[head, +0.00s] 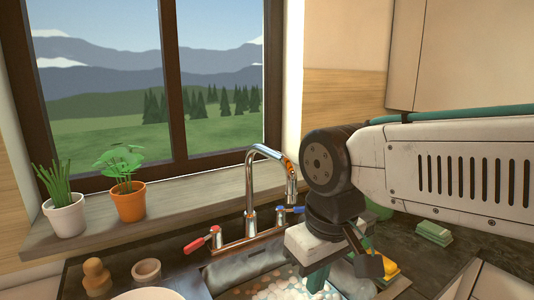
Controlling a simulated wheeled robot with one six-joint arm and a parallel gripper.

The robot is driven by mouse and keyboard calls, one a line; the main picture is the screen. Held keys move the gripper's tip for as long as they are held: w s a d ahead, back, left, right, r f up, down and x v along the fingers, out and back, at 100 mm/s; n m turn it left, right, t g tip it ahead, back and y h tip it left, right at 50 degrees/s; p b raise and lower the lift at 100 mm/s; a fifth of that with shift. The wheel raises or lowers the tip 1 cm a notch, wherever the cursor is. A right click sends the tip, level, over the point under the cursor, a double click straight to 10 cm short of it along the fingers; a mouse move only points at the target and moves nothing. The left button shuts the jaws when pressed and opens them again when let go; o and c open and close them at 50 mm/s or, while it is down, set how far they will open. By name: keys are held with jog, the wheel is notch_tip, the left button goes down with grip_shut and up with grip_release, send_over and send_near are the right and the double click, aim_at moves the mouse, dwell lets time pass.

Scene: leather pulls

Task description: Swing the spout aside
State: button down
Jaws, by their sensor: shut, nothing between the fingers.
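The chrome spout (265,150) rises from the back of the sink and arches over to the right. Its end hangs above the sink (225,274), close to the left of my arm. A red lever (197,243) and a blue lever (290,209) sit on either side of the spout's base. My gripper (342,265) points down over the right part of the sink, in front and to the right of the spout end. It is shut and empty. Its fingertips are hard to make out, and I see no contact with the spout.
A potted plant in white (66,217) and one in orange (129,205) stand on the window sill (168,218). A wooden figure (96,276) and a small cup (146,271) stand left of the sink. A green sponge (434,232) lies on the right counter.

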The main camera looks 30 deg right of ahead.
jog(key=c, duration=1.9)
grip_release()
jog(key=o, duration=0.6)
jog(key=w+r, duration=0.2)
jog(key=shift+w+d+r, duration=0.1)
jog(key=shift+d+r, duration=0.1)
jog(key=shift+r, duration=0.15)
jog(key=shift+o, duration=0.2)
jog(key=g+h, duration=0.1)
jog(key=h, duration=0.1)
send_near(266, 147)
jog(key=f, duration=0.1)
jog(key=shift+d+f, duration=0.25)
jog(key=shift+f, duration=1.05)
jog(key=shift+d+f, duration=0.25)
jog(key=shift+f, duration=1.05)
jog(key=shift+d+f, duration=0.2)
jog(key=shift+f, duration=1.1)
grip_shut()
